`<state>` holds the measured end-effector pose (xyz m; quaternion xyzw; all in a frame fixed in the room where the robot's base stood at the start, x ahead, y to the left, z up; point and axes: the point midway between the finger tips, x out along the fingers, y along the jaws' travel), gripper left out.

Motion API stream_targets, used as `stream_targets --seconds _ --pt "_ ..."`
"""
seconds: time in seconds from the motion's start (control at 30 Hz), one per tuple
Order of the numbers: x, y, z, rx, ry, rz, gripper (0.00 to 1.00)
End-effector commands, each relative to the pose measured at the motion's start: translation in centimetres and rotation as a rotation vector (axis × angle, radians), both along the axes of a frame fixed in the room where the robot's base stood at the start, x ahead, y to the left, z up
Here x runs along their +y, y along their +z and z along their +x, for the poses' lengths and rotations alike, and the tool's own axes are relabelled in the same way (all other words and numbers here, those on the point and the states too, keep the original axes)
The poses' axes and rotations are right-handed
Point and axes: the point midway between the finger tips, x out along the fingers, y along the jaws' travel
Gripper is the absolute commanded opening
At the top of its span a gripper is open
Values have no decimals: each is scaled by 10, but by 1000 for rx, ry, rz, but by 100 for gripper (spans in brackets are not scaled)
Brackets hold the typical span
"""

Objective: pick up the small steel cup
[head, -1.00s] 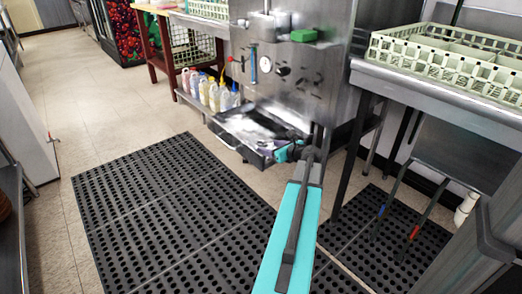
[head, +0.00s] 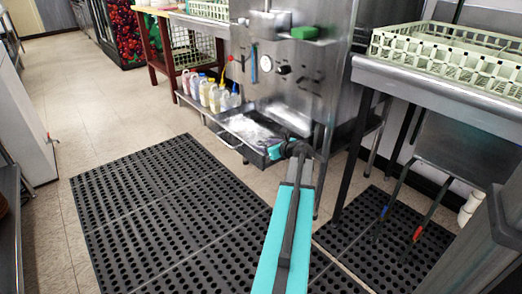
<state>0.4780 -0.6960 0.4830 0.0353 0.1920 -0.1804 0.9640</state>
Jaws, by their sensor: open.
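I cannot make out a small steel cup in the head view. My arm reaches forward from the bottom of the picture, and my gripper (head: 257,154) is at its far end, in front of the steel tray under the dish machine. The gripper is open and small in the picture, and I see nothing held in it. The shiny steel tray (head: 232,141) is partly hidden behind my arm's end, and its contents are too blurred to tell.
A steel dish machine (head: 285,90) stands behind the tray, with several bottles (head: 213,95) on a low shelf to its left. A steel counter (head: 430,92) at right bears a pale dish rack (head: 400,50). Black perforated mats (head: 160,210) cover open floor.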

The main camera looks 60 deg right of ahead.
Motion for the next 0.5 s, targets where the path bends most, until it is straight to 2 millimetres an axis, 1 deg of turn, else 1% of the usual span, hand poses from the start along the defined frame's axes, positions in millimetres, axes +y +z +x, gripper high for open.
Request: stream_targets --seconds 0.43,0.5 --pt "0 1 1 -3 -1 1 61" --pt "0 1 1 -3 -1 1 49"
